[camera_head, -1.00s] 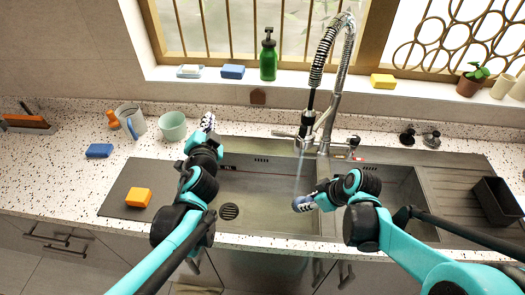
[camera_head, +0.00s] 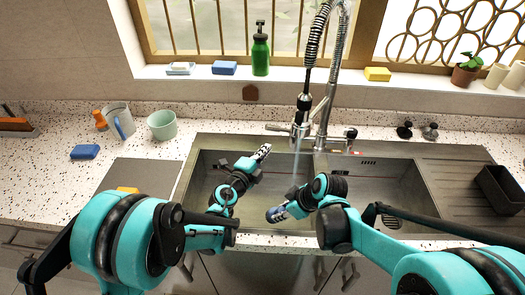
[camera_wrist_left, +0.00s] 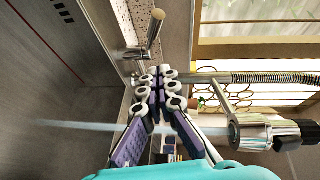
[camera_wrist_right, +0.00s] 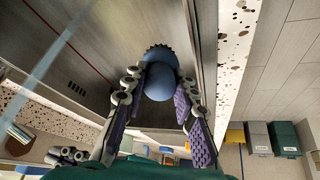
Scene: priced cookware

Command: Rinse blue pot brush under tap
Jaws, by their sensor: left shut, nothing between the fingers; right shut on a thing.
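The tap (camera_head: 299,138) stands behind the sink, and a thin stream of water (camera_head: 297,163) falls from it into the left basin (camera_head: 206,178). My right gripper (camera_head: 277,214) is shut on the blue pot brush (camera_wrist_right: 159,72), low over the left basin's front. The brush's round blue head with dark bristles shows in the right wrist view, with the stream apart from it. My left gripper (camera_head: 264,151) is shut and empty, over the back of the left basin, left of the stream. The left wrist view shows the tap body (camera_wrist_left: 255,132) close beside its fingers.
A green soap bottle (camera_head: 261,52), a blue sponge (camera_head: 225,68) and a yellow sponge (camera_head: 377,74) stand on the sill. A mint bowl (camera_head: 162,126) and a mug (camera_head: 118,120) stand left of the sink. A black bin (camera_head: 500,188) sits at the right.

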